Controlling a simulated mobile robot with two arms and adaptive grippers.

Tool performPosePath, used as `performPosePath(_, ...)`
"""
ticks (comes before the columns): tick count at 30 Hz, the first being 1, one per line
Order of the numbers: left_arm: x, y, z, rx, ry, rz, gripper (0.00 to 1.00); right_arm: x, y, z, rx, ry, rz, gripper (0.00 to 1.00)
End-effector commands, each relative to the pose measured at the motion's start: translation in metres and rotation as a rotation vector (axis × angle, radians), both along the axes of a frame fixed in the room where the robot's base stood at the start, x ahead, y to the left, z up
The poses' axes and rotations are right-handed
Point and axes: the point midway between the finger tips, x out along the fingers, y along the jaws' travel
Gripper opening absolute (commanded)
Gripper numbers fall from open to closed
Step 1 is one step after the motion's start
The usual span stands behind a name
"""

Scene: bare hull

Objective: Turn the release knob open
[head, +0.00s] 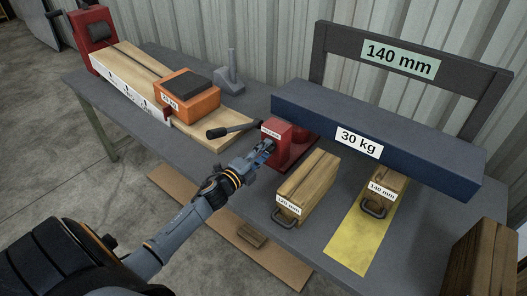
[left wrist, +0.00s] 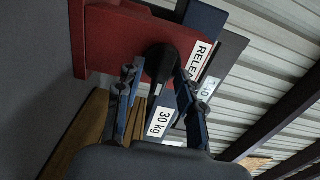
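The release knob (left wrist: 160,62) is black and sits on the face of a red jack body, beside a white label whose visible letters read "RELE". The red jack (head: 283,150) stands on the grey bench under the end of the dark blue 30 kg beam (head: 400,144). My left gripper (head: 266,148) is at the jack's near face. In the left wrist view its two fingers (left wrist: 158,84) are spread, one on each side of the knob. I cannot tell whether either finger touches it. The knob is hidden in the head view. My right gripper is not in view.
Wooden blocks with handles, one 120 mm (head: 308,185) and one 140 mm (head: 388,190), stand to the right. An orange weight (head: 187,96) rests on a board at left. A 140 mm frame (head: 320,55) stands behind the beam.

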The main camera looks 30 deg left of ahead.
Motion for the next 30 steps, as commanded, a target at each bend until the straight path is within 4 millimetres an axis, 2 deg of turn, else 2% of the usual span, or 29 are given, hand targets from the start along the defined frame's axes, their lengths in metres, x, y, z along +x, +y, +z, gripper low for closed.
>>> performPosePath(6,-0.001,0.000,0.000,-0.002,-0.001,0.000,0.38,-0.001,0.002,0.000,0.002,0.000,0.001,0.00)
performPosePath(10,-0.010,0.001,0.000,-0.002,0.000,0.000,0.38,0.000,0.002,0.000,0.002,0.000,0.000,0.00)
performPosePath(14,-0.034,0.003,-0.001,-0.002,0.002,0.000,0.38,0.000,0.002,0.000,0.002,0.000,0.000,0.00)
performPosePath(21,-0.085,0.006,-0.001,-0.003,0.003,0.001,0.38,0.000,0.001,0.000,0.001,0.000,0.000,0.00)
performPosePath(25,-0.105,0.008,-0.001,-0.002,0.002,0.001,0.38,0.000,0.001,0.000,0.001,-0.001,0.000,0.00)
performPosePath(30,-0.118,0.010,0.000,-0.001,0.000,0.001,0.38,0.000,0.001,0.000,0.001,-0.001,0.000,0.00)
